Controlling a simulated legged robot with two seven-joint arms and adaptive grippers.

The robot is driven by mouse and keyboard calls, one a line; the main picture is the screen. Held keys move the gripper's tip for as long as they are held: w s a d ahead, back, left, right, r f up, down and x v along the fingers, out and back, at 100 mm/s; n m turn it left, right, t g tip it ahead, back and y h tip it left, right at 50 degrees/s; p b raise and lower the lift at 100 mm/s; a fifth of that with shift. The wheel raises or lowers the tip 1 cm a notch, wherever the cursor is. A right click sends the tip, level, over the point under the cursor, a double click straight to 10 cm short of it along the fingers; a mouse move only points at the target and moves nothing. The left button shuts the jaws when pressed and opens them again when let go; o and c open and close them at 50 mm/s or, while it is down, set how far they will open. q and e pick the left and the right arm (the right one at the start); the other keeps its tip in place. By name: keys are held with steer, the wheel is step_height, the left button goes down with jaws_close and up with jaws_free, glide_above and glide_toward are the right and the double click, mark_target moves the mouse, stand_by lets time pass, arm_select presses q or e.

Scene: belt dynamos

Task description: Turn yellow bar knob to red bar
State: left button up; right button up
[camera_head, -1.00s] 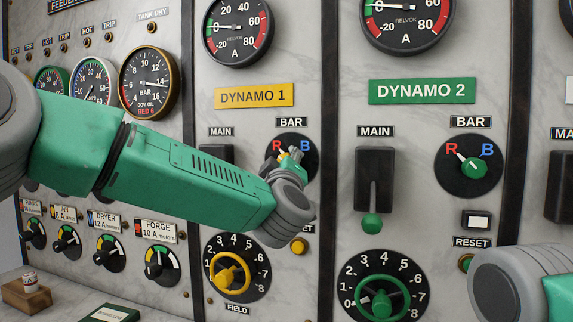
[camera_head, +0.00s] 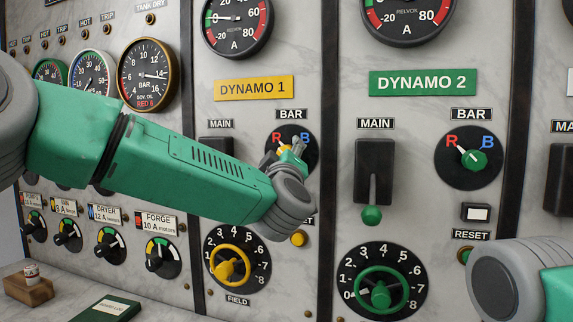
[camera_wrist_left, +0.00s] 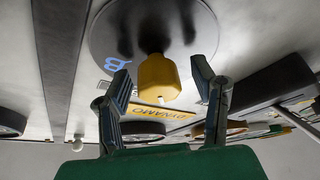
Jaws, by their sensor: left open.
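The yellow bar knob (camera_head: 284,149) sits on the round black BAR dial (camera_head: 302,132) of the DYNAMO 1 panel, with a red R at its upper left and a blue B at its upper right. My left gripper (camera_head: 294,150) is at this dial and partly hides the knob in the head view. In the left wrist view, the yellow knob (camera_wrist_left: 158,78) stands between the two open fingers (camera_wrist_left: 163,82), with visible gaps on both sides. The blue B (camera_wrist_left: 115,66) shows beside it.
The DYNAMO 1 main switch (camera_head: 215,148) is left of the dial, behind my arm. The yellow field wheel (camera_head: 231,264) and a yellow button (camera_head: 299,238) are below. DYNAMO 2's green bar knob (camera_head: 474,158) is to the right. My right arm shows at lower right.

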arm_select(q)
steer(key=v, duration=1.1)
steer(key=shift+s+d+f, duration=0.15)
steer(key=shift+s+f, duration=0.1)
